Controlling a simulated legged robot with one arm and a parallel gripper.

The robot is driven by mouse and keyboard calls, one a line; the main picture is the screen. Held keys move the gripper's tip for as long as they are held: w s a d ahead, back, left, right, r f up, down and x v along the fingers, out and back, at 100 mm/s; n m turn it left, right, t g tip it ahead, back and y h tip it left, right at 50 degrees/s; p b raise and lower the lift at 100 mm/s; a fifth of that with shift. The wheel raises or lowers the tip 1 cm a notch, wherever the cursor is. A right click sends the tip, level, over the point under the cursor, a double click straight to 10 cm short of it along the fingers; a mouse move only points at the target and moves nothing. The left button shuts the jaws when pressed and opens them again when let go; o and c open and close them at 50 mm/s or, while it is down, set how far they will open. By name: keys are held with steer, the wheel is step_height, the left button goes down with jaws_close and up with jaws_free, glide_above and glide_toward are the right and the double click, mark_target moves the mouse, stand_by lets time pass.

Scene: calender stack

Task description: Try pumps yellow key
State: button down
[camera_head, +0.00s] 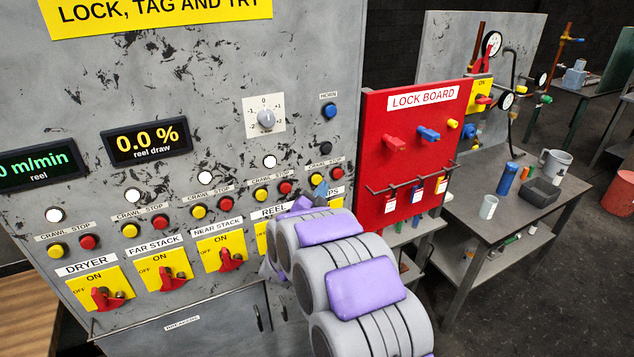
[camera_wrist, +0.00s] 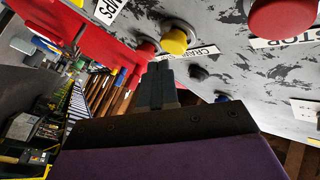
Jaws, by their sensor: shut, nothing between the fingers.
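The pumps yellow key (camera_head: 312,177) is a round yellow button under a CRAWL STOP label, left of the pumps red stop button (camera_head: 337,173). In the wrist view the yellow key (camera_wrist: 174,41) shows close beyond my fingertips, with the red stop button (camera_wrist: 146,48) to its left. My gripper (camera_head: 321,188) is shut and empty, its tip just below the yellow key in the head view. My shut fingers also show in the wrist view (camera_wrist: 158,66). I cannot tell whether they touch the key. The pumps lamp (camera_head: 326,142) is dark. My arm hides the pumps switch and most of its label.
Lamps over the other columns are white, such as the reel lamp (camera_head: 270,161). The reel yellow key (camera_head: 261,195) and reel red button (camera_head: 285,188) are close left. A blue horn button (camera_head: 330,111) is above. The red lock board (camera_head: 375,150) stands right, with locks and tags.

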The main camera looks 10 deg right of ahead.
steer(key=shift+s, duration=0.1)
steer(key=s, duration=0.1)
steer(key=s+d+b, duration=0.1)
steer(key=s, duration=0.2)
steer(key=shift+s+d+b, duration=0.3)
steer(key=shift+b, duration=0.1)
stand_by(0.3)
